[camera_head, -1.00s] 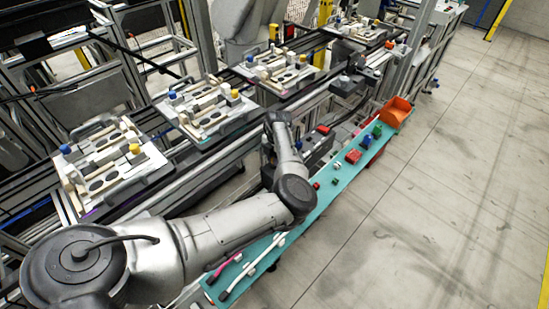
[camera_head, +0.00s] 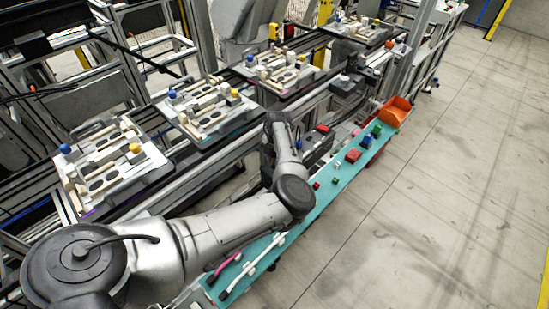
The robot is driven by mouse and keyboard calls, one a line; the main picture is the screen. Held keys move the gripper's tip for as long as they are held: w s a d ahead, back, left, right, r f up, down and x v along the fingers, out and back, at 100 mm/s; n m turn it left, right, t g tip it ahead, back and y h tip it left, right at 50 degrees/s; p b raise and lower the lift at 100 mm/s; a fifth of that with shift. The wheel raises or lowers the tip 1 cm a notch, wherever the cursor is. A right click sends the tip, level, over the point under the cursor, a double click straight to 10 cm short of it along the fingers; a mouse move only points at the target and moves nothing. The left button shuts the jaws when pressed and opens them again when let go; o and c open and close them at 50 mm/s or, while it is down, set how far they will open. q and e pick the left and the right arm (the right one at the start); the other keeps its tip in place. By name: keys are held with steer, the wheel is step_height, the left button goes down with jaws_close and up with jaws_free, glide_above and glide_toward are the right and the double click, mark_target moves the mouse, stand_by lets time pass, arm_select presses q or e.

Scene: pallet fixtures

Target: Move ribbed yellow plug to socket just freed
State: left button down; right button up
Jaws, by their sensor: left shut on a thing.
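My left arm comes in from the lower left and bends up to its wrist in front of the pallets. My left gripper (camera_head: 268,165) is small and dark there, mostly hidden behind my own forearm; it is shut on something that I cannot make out. Yellow-topped plugs stand on the nearest pallet (camera_head: 134,148) and on the second pallet (camera_head: 234,93). At this size I cannot tell which is ribbed, nor which socket was freed. The nearest pallet fixture (camera_head: 150,172) shows several dark round openings. My right gripper is not in view.
Blue-topped plugs stand on the nearest pallet (camera_head: 65,149) and second pallet (camera_head: 172,94). More pallets follow along the rail. A narrow teal shelf (camera_head: 322,205) carries small red, green and blue parts and an orange bin (camera_head: 396,111). The floor to the right is clear.

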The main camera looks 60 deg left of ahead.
arm_select(q)
steer(key=shift+f, duration=0.4)
steer(key=shift+f+b, duration=0.4)
steer(key=shift+b, duration=0.1)
stand_by(0.4)
steer(key=c, duration=1)
jaws_free()
steer(key=shift+r, duration=0.1)
steer(key=r+p, duration=0.1)
steer(key=r, duration=0.3)
steer(key=w+r+p, duration=0.1)
steer(key=r, duration=0.4)
steer(key=r+p, duration=0.1)
steer(key=r, duration=0.3)
steer(key=shift+w+a+r, duration=0.25)
steer(key=shift+w+r, duration=0.05)
